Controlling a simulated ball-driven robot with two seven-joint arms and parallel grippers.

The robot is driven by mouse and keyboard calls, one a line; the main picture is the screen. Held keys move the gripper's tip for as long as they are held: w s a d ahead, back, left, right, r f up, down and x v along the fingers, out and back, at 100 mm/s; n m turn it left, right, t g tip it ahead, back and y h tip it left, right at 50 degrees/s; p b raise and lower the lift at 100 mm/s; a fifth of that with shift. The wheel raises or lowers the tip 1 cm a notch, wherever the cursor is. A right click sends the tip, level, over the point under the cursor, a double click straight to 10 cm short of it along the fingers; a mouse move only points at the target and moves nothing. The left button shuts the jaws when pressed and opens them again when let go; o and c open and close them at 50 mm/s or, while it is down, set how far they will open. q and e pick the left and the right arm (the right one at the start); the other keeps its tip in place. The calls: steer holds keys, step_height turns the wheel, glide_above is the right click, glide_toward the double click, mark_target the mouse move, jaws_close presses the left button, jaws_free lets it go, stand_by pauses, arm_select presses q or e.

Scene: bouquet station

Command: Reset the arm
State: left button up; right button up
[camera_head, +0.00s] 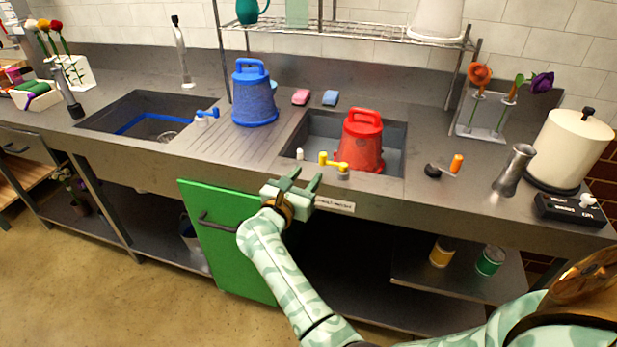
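My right arm, in mint-green camouflage, comes in from the lower right of the head view. Its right gripper (304,179) is in front of the counter's front edge, near the upper right corner of the green cabinet door (225,240). Its two fingers stand apart with nothing visible between them, so it is open and empty. A yellow tap handle (335,163) is just beyond the fingers. My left gripper is not in view.
A red bucket (362,140) stands in the right sink (393,135). A blue bucket (254,95) is on the drainboard. A metal vase (514,170) and a cream canister (570,150) stand at right. Cans (441,252) are on the lower shelf. The floor at left is clear.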

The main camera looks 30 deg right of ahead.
steer(key=w+a+f+n+t+y, duration=0.1)
steer(key=w+a+n+t+y, duration=0.25)
steer(key=n, duration=0.65)
steer(key=w+a+f+n+t+y, duration=0.25)
steer(key=a+n+t, duration=0.25)
steer(key=n, duration=0.5)
steer(key=s+a+f+n+g+y, duration=0.2)
steer(key=s+a+f+n+y, duration=0.15)
steer(key=f+n, duration=0.45)
steer(key=s+a+f+n+g+y, duration=0.1)
steer(key=s+a+f+n+y, duration=0.1)
steer(key=s+f+n+y, duration=0.5)
steer(key=s+a+f+n+g, duration=0.1)
steer(key=a+f+n+g, duration=0.15)
steer(key=f+n, duration=0.6)
steer(key=s+d+f+n+g, duration=0.2)
steer(key=s+f+n+g, duration=0.1)
steer(key=s+f, duration=0.85)
steer(key=s+d+f+n+g, duration=0.1)
steer(key=s+f+n+g, duration=0.25)
steer(key=s+f, duration=0.75)
steer(key=s+d+g, duration=0.2)
steer(key=s+d, duration=0.1)
steer(key=s, duration=1.2)
steer(key=s+d+n+g, duration=0.1)
steer(key=s+d+g, duration=0.2)
steer(key=s, duration=1.2)
steer(key=shift+s+d+n+h+p, duration=0.25)
steer(key=shift+d+n+h+p, duration=0.1)
steer(key=shift+h, duration=0.1)
